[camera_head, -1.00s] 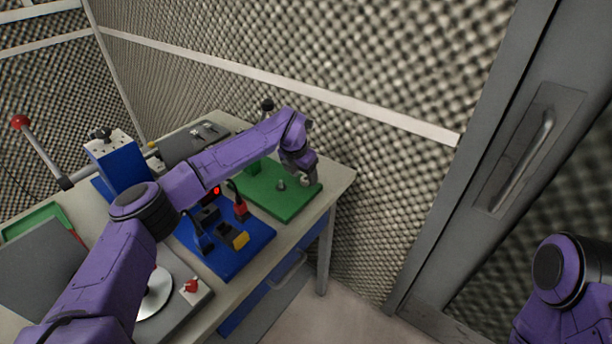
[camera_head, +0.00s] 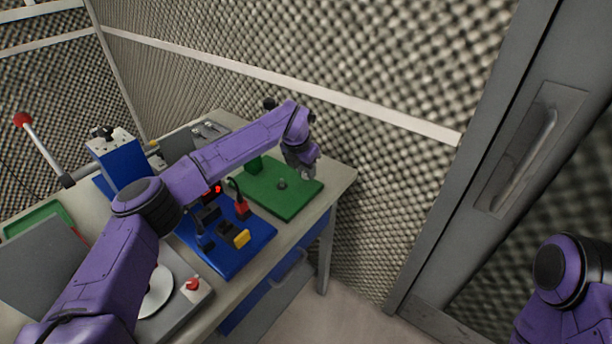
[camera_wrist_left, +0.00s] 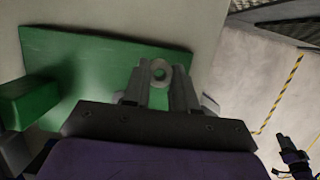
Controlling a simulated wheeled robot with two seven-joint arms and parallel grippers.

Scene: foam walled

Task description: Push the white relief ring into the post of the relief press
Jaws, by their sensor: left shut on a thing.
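My left gripper (camera_head: 308,172) reaches over the right side of the green base of the relief press (camera_head: 270,203). In the left wrist view the gripper (camera_wrist_left: 158,84) is shut on the pale relief ring (camera_wrist_left: 158,70), whose hole shows between the fingertips. The ring is hard to make out in the head view. A short grey post (camera_head: 282,184) stands on the green base, left of and apart from the gripper. In the wrist view I cannot see the post. My right gripper seems to show small and dark at the lower right (camera_wrist_left: 283,143); its jaws are unclear.
A green block (camera_wrist_left: 28,103) rises from the base. A blue board (camera_head: 225,262) with red, black and yellow parts lies nearer. A blue press with a red-knobbed lever (camera_head: 22,121) stands left. The foam wall is close behind; the table edge is right.

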